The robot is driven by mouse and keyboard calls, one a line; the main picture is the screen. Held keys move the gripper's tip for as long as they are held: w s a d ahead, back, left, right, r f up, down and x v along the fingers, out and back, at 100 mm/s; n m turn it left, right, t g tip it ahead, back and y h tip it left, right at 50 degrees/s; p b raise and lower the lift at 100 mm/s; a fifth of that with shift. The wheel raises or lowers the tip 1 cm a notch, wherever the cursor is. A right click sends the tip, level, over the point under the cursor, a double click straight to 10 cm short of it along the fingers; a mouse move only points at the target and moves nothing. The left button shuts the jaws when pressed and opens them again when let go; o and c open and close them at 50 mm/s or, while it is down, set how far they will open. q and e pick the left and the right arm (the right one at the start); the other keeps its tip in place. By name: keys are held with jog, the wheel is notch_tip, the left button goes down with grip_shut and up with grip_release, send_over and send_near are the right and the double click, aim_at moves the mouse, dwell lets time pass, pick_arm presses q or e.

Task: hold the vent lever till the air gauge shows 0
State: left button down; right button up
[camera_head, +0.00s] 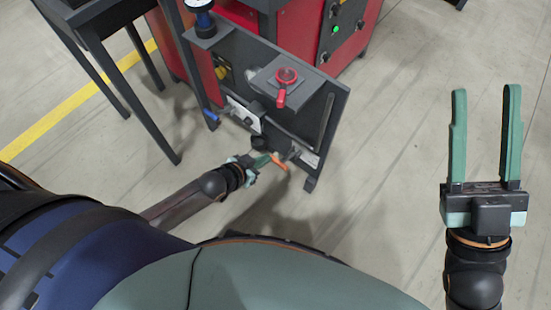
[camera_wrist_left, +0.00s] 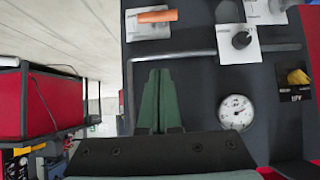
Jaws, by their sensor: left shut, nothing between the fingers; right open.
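An orange lever (camera_head: 280,163) sits low on the dark panel (camera_head: 327,118), on a pale plate. It also shows at the top of the left wrist view (camera_wrist_left: 157,16). My left gripper (camera_head: 267,159) is shut and empty beside it; in the left wrist view its green fingers (camera_wrist_left: 159,74) lie together, with a gap between their tips and the lever. A round white gauge (camera_wrist_left: 236,112) is on the panel, right of the fingers; its reading is too small to tell. My right gripper (camera_head: 486,92) is open and empty over the floor, far from the panel.
The panel also carries a red-handled part (camera_head: 284,85), a blue handle (camera_head: 211,117), a black knob (camera_wrist_left: 240,40) and a yellow knob (camera_wrist_left: 297,77). A metal rail (camera_wrist_left: 175,56) crosses the panel near the fingertips. A red machine (camera_head: 300,35) stands behind. Floor at right is clear.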

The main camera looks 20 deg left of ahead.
pick_arm(q)
jog(key=shift+w+f, duration=0.1)
pick_arm(e)
jog(key=shift+f, duration=0.1)
pick_arm(q)
jog(key=b, duration=0.6)
send_over(279, 162)
jog(key=w, duration=0.1)
notch_tip(279, 162, down, 7)
jog(key=shift+d+r, duration=0.15)
jog(key=shift+s+a+f+b, duration=0.2)
jog(key=shift+s+f+b, duration=0.15)
jog(key=shift+s+f, duration=0.3)
jog(key=shift+s+a+f+b, duration=0.1)
jog(key=shift+s+f+b, duration=0.1)
jog(key=shift+f, duration=0.25)
jog(key=shift+s+a+f+b, duration=0.1)
jog(key=shift+f+b, duration=0.1)
jog(key=shift+f, duration=0.2)
pick_arm(e)
notch_tip(279, 162, down, 6)
jog(key=y, duration=0.1)
jog(key=shift+s+a+g, duration=0.3)
jog(key=shift+s+a, duration=0.15)
jog(key=shift+f, duration=0.1)
pick_arm(q)
jog(key=shift+s+f, duration=0.3)
pick_arm(e)
jog(key=shift+d, duration=0.15)
